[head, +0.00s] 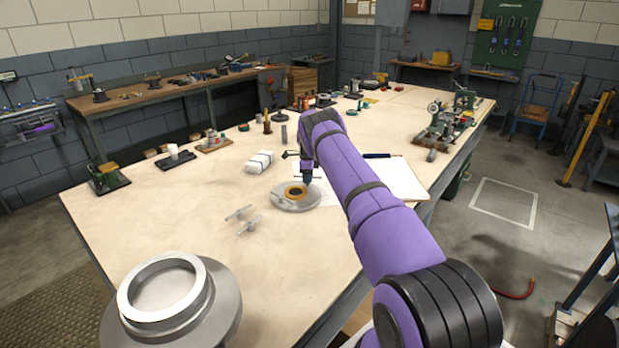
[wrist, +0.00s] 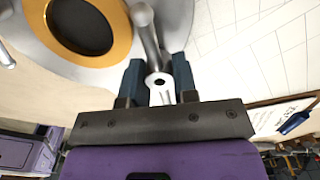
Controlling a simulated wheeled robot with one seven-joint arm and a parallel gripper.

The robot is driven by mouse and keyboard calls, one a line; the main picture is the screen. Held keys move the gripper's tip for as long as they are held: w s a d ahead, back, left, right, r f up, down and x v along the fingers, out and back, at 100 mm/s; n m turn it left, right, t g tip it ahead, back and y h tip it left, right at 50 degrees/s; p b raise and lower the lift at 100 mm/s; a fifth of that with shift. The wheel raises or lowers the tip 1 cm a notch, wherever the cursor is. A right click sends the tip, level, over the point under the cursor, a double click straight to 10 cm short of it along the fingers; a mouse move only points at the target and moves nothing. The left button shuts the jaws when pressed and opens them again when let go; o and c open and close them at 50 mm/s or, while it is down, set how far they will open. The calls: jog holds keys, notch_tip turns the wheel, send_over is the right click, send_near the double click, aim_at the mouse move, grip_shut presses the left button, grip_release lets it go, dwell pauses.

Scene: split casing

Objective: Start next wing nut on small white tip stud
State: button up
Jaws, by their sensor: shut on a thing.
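The round grey casing (head: 290,205) lies on the table, with a gold ring (head: 295,191) around a dark bore. In the wrist view the gold ring (wrist: 127,50) is at the upper left. My gripper (wrist: 158,78) is shut on a wing nut (wrist: 158,82), whose pale hub and dark hole face the camera. A grey rod (wrist: 145,22) with a rounded end runs up from beside the hub; I cannot tell whether it is a stud or a wing. In the head view my gripper (head: 307,176) is over the casing's far edge. No white stud tip can be made out.
Two loose wing nuts (head: 239,212) (head: 249,226) lie left of the casing. A large flanged metal part (head: 215,305) stands at the near left. A white bundle (head: 259,162) is behind the casing. Paper and a clipboard (head: 405,180) lie to the right. The table's left middle is clear.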

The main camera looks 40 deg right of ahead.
jog(key=shift+w+r+m, duration=0.1)
jog(key=shift+m, duration=0.9)
jog(key=o, duration=1.1)
jog(key=shift+c, duration=0.2)
jog(key=shift+r, duration=2.4)
notch_tip(320, 180, up, 11)
